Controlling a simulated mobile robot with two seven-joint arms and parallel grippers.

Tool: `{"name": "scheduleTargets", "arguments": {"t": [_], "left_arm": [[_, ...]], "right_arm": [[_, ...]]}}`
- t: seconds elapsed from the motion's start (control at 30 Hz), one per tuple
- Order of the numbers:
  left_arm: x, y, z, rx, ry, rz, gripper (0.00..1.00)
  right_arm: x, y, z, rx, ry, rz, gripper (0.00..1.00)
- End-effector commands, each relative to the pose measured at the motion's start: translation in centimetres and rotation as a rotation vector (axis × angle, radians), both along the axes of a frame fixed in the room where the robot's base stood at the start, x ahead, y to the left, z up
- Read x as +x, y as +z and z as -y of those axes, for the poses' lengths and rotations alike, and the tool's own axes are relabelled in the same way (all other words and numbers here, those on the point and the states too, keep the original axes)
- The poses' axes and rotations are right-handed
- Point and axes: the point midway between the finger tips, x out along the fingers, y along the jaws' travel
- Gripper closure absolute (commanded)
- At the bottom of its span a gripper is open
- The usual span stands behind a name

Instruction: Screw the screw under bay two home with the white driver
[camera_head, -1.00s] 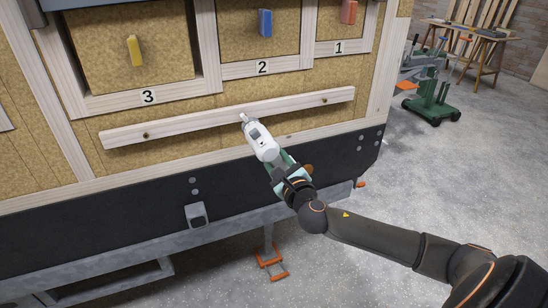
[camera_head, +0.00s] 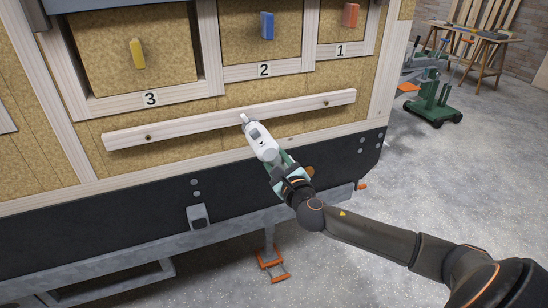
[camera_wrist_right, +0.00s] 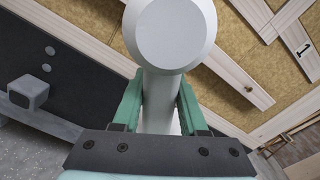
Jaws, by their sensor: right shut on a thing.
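The white driver (camera_head: 262,141) is held in my right gripper (camera_head: 282,168), with its nose up against the wooden rail (camera_head: 198,124) below bay two. In the right wrist view the driver's round white end (camera_wrist_right: 171,32) and body stand between the green fingers of my right gripper (camera_wrist_right: 160,105). The label 2 (camera_head: 264,69) marks bay two. The screw under bay two is hidden behind the driver's tip, so I cannot tell how deep it sits. Screw heads show at the rail's left (camera_head: 148,137) and right (camera_head: 326,103). My left gripper is not in view.
A yellow block (camera_head: 137,53), a blue block (camera_head: 267,25) and a red block (camera_head: 350,14) are in the bays above. A grey box-shaped fitting (camera_head: 198,216) projects from the black lower panel. Open floor lies to the right, with a green cart (camera_head: 434,104) farther back.

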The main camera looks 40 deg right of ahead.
Motion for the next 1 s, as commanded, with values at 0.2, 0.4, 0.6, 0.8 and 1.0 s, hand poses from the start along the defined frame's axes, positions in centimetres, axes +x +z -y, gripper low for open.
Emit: {"name": "scheduleTargets", "arguments": {"t": [0.2,0.4,0.6,0.8,1.0], "left_arm": [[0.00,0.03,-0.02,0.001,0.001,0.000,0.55],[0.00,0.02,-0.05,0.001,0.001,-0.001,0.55],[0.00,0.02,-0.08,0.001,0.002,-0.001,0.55],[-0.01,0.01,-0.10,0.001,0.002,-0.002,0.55],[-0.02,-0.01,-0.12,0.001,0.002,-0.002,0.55]], "right_arm": [[0.26,0.47,0.08,-0.003,0.000,0.009,1.00],[0.46,0.45,0.15,-0.003,0.000,0.009,1.00],[0.66,0.46,0.23,-0.003,-0.001,0.009,1.00],[0.81,0.49,0.26,-0.003,-0.001,0.009,1.00],[0.79,0.48,0.27,-0.003,-0.001,0.009,1.00]]}}
